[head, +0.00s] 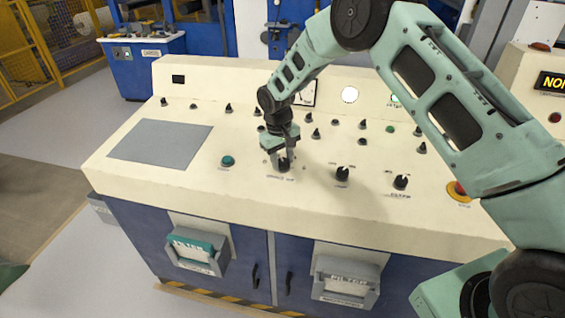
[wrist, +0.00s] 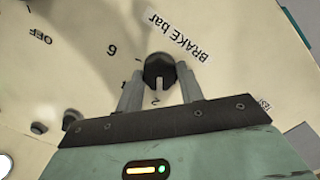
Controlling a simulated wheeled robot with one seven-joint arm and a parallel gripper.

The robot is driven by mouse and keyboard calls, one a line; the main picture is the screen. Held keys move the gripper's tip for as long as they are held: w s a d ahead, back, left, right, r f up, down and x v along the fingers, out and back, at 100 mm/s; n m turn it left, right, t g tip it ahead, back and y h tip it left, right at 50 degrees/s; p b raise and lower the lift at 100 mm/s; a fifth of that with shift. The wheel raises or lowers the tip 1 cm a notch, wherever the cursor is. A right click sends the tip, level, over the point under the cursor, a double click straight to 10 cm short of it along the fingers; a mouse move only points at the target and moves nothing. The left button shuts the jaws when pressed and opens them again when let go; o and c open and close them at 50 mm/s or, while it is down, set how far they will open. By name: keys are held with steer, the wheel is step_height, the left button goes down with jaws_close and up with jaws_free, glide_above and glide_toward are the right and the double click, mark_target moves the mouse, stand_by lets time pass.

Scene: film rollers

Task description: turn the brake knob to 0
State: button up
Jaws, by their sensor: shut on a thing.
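The brake knob (wrist: 158,68) is a round black knob with a white pointer line, beside a "BRAKE bar" label (wrist: 178,40) in the wrist view. Its pointer faces the gripper side, toward a mark that looks like a 2 (wrist: 156,101). A 6 (wrist: 112,51) is printed to its left; I cannot make out a 0. My gripper (wrist: 160,82) is shut on the knob, with one grey finger on each side. In the head view the knob (head: 284,165) is partly hidden under my gripper (head: 281,155), which points down at the panel.
The sloping cream console (head: 200,195) carries several small switches behind the knob. A teal button (head: 228,161) stands to its left, two more black knobs (head: 342,174) (head: 401,182) to its right, and a red button (head: 459,190) farther right. A grey plate (head: 160,143) lies at the left.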

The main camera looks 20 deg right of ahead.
steer(key=n+b, duration=0.1)
steer(key=n, duration=0.3)
steer(key=shift+a, duration=0.1)
steer(key=shift+n+t+h, duration=0.3)
steer(key=shift+n, duration=1.9)
steer(key=o, duration=1)
step_height(320, 180, up, 17)
steer(key=a+b, duration=0.2)
steer(key=b, duration=0.1)
steer(key=shift+s+a+r, duration=0.15)
steer(key=shift+s, duration=0.2)
